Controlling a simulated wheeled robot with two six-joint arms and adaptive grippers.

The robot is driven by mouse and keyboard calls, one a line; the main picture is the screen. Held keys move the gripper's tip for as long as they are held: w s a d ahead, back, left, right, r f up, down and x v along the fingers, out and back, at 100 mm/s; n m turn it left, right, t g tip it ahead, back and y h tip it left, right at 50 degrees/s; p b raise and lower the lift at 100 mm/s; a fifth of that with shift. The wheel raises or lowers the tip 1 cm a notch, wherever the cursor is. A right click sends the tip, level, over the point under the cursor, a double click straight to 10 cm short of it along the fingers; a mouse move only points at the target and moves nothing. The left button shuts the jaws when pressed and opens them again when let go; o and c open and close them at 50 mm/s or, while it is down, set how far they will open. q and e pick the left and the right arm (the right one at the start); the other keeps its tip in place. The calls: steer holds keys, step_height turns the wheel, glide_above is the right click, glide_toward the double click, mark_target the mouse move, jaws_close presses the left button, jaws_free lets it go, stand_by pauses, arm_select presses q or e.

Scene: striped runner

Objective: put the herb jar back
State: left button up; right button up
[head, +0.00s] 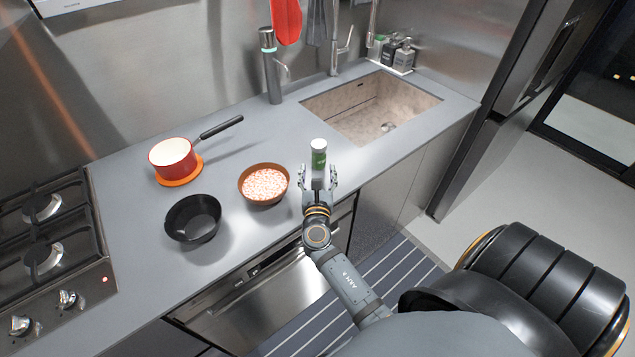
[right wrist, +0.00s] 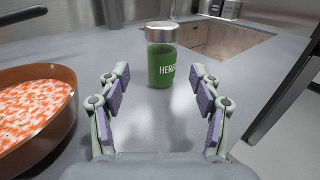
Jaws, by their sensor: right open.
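The herb jar (head: 318,156) stands upright on the grey counter near its front edge. It is green with a silvery lid, and in the right wrist view the jar (right wrist: 161,62) shows part of a "HERBS" label. My right gripper (head: 318,180) is open and points at the jar from the front. In the right wrist view its purple-padded fingers (right wrist: 160,92) are spread, with the jar just beyond them and bare counter between. My left gripper is not in view.
A brown bowl of pinkish pieces (head: 265,184) stands close left of my right gripper. A black bowl (head: 193,218) and a red pan (head: 173,157) on an orange mat are farther left. The sink (head: 370,108) lies behind the jar to the right.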

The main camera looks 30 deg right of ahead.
steer(key=v, duration=0.4)
steer(key=shift+s+a+b, duration=0.1)
steer(key=shift+a+b, duration=0.05)
steer(key=shift+b, duration=0.25)
